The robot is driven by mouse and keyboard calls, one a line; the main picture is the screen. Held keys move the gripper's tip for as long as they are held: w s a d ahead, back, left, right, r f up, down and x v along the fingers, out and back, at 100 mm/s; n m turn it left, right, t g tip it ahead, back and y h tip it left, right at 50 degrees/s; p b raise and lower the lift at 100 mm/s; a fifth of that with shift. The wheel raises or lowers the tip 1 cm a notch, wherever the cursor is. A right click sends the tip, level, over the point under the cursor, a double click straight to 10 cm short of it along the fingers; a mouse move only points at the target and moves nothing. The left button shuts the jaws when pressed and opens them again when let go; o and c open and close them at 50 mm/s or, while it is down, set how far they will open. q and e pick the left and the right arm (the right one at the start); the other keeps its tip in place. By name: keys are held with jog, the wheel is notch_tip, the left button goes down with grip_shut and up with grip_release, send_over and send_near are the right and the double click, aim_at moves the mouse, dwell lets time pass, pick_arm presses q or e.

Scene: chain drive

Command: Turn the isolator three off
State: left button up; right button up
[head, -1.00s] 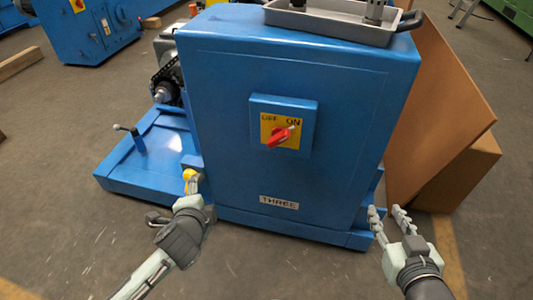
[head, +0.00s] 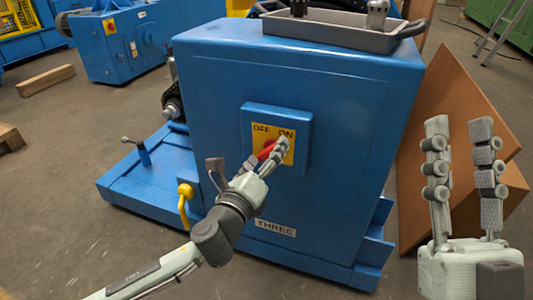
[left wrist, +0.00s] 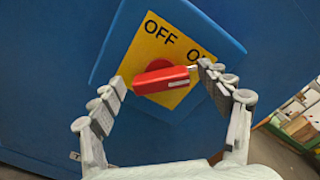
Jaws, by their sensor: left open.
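The isolator is a red rotary handle (head: 266,150) on a yellow plate marked OFF and ON, set in a blue box (head: 305,133) on the blue cabinet (head: 330,200) labelled THREE (head: 275,227). Its white-tipped end points toward ON. In the head view my left gripper (head: 250,158) is at the handle and partly hides it. In the left wrist view the red handle (left wrist: 162,80) lies between the two spread fingers of that gripper (left wrist: 161,86). The right finger is close to the white tip; I cannot tell if they touch. My right gripper (head: 463,165) is open and empty, right of the cabinet.
A grey tray (head: 335,33) with metal parts sits on the cabinet top. A yellow hooked part (head: 185,195) and a small lever (head: 134,145) stand at the left on the blue base. Brown boards (head: 455,110) lean at the right, behind my right gripper.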

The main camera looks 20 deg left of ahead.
pick_arm(q)
jog(key=shift+w, duration=0.35)
jog(key=c, duration=1.2)
jog(key=shift+o, duration=0.2)
